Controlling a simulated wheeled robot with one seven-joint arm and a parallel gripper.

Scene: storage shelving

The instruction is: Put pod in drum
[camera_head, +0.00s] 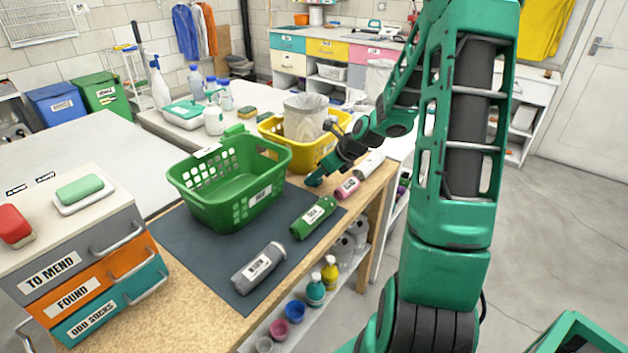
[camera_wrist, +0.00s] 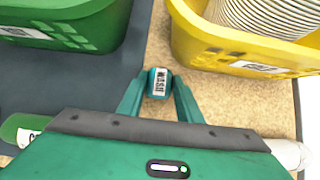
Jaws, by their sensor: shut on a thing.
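A small teal pod with a white "WASH" label (camera_wrist: 158,80) sits between the fingers of my gripper (camera_wrist: 159,100) in the wrist view. My gripper is shut on it. In the head view my gripper (camera_head: 316,179) is low over the wooden worktop, between the green and yellow baskets, and the pod is hard to tell from the teal fingers. I cannot pick out anything in either view that is clearly the drum.
A green basket (camera_head: 229,205) stands on the dark mat (camera_head: 200,262), left of my gripper. A yellow basket (camera_head: 304,155) is behind it. Grey (camera_head: 258,268), green (camera_head: 313,217), pink (camera_head: 347,188) and white (camera_head: 370,164) containers lie along the worktop's right side. Drawers (camera_head: 85,285) stand at left.

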